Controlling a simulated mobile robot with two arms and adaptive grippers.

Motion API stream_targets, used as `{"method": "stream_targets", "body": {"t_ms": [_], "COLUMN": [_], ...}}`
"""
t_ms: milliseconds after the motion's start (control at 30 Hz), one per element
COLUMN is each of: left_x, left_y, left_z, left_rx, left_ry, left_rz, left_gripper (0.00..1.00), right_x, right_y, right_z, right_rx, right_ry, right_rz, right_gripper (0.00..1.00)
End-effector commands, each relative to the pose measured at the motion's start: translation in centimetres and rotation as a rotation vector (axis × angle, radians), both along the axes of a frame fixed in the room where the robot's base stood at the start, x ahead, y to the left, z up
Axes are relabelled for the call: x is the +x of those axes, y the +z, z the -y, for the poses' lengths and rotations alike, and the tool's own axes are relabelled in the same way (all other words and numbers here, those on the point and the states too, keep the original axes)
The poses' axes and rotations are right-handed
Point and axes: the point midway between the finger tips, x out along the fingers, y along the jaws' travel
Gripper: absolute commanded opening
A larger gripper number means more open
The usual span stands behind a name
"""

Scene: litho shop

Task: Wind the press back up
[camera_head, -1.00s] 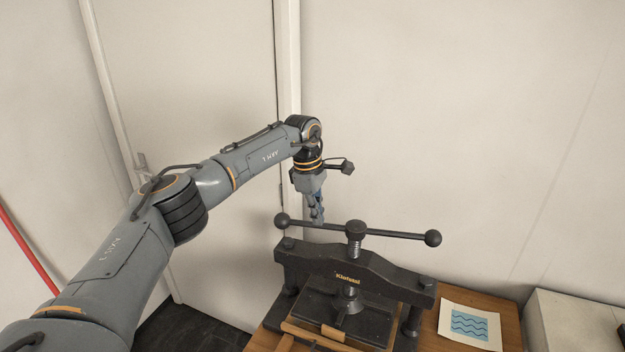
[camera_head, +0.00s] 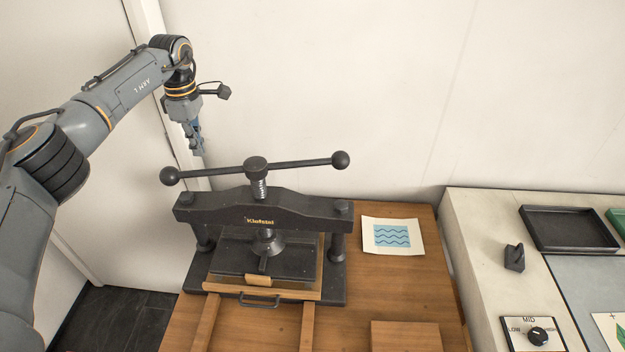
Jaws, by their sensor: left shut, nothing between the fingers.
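The black press (camera_head: 262,215) stands on a wooden table (camera_head: 388,290). Its crossbar handle (camera_head: 300,163) has a ball at each end and sits on top of a threaded screw (camera_head: 260,188). The platen (camera_head: 266,255) is below the screw, over a wooden-edged bed; I cannot tell whether it touches what lies under it. My left gripper (camera_head: 199,150) points down above and behind the left part of the handle, near the wall. Its fingers are shut and empty, and it appears apart from the bar. My right gripper is not in view.
A print with blue waves (camera_head: 392,237) lies right of the press. Two wooden rails run toward the front of the table. At right, a pale bench holds a black tray (camera_head: 570,229), a small dark block (camera_head: 514,257) and a dial (camera_head: 537,336). A wall stands close behind.

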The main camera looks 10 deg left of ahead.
Motion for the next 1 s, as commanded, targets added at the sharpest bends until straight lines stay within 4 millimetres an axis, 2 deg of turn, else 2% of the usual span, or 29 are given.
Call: {"method": "stream_targets", "body": {"t_ms": [33, 367, 400, 600, 1000], "left_x": [0.0, -0.1, -0.6, -3.2, -8.7], "left_y": [-1.5, -6.4, -5.8, -5.7, -5.5], "left_z": [0.0, 0.0, -0.1, 0.0, 2.4], "left_rx": [0.0, 0.0, -0.001, 0.001, 0.001], "left_ry": [0.0, 0.0, -0.001, -0.001, -0.003], "left_rz": [0.0, -0.001, 0.002, 0.002, 0.0], "left_gripper": [0.0, 0.0, 0.0, 0.0, 0.0], "right_x": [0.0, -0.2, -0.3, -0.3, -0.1], "right_y": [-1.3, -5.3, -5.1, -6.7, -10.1], "right_z": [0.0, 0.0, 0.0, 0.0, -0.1], "right_rx": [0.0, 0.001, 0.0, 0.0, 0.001], "right_ry": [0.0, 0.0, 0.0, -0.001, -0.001], "right_rz": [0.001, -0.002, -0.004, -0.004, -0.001], "right_gripper": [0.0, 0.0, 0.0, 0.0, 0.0]}}
